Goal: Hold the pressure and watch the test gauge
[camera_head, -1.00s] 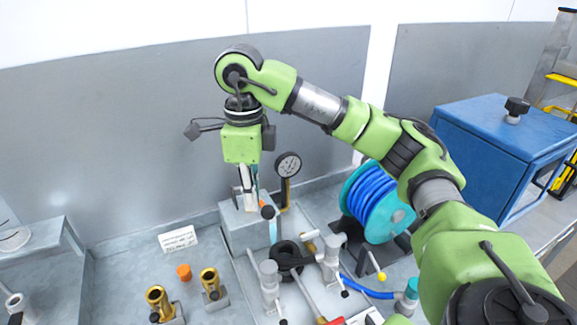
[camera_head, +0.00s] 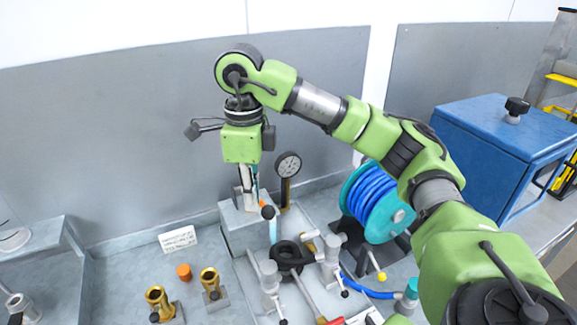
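The test gauge (camera_head: 288,164) has a round white dial with a dark rim and stands upright on a brass stem behind the bench rig. Its needle is too small to read. My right gripper (camera_head: 249,207) points down just left of the gauge, with its fingers at the top of a grey block (camera_head: 238,231). The fingers look close together, but whether they hold anything is hidden. My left gripper is not in view.
A teal reel with blue hose (camera_head: 372,203) stands right of the rig. Brass fittings (camera_head: 210,281) and an orange cap (camera_head: 184,272) lie at the front left near a white label card (camera_head: 178,239). A blue cabinet (camera_head: 500,150) stands at the right.

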